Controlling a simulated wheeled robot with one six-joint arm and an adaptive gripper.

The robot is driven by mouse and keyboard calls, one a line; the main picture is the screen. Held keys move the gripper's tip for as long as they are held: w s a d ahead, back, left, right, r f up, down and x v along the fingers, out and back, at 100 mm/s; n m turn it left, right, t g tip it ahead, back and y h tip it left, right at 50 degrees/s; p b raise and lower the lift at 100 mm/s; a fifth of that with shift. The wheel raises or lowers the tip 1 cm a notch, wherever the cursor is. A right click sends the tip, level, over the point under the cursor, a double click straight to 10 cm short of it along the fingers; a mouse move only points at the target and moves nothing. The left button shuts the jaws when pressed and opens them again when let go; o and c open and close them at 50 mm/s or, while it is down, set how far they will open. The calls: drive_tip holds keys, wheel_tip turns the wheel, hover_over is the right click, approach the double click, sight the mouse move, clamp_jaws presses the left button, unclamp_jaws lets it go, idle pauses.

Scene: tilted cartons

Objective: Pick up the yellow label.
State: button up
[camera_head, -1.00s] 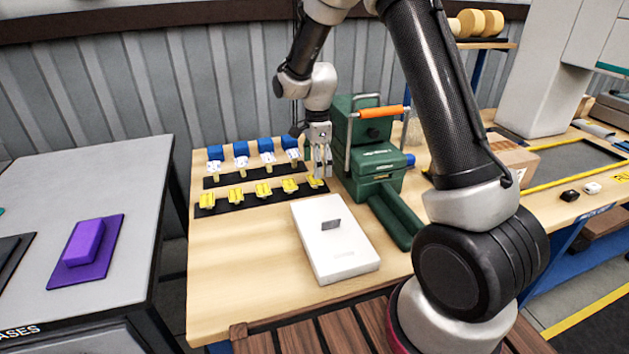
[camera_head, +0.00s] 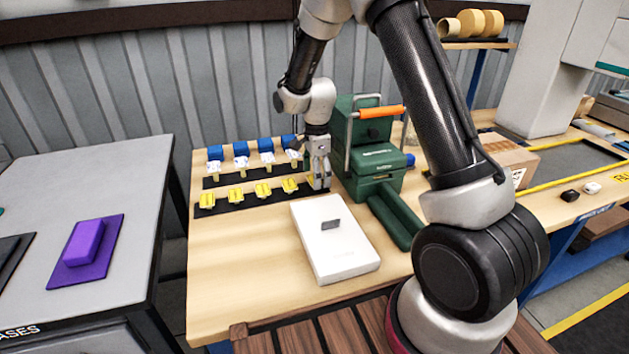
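Several yellow labels stand in a row on a black strip (camera_head: 222,209) at the back of the wooden table; one of them is a yellow label (camera_head: 263,190) near the middle of the row. My gripper (camera_head: 320,187) points down at the right end of this row. Its fingers cover most of the rightmost yellow label (camera_head: 310,182), of which only a sliver shows at their left. The fingers are small in view, and I cannot tell whether they are closed on that label or only beside it.
Behind is a row of white labels with blue blocks (camera_head: 215,153). A green machine (camera_head: 376,165) with an orange handle stands close right of my gripper. A white box (camera_head: 334,240) lies in front. The table's front left is clear.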

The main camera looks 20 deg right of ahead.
drive_tip(key=c, duration=0.7)
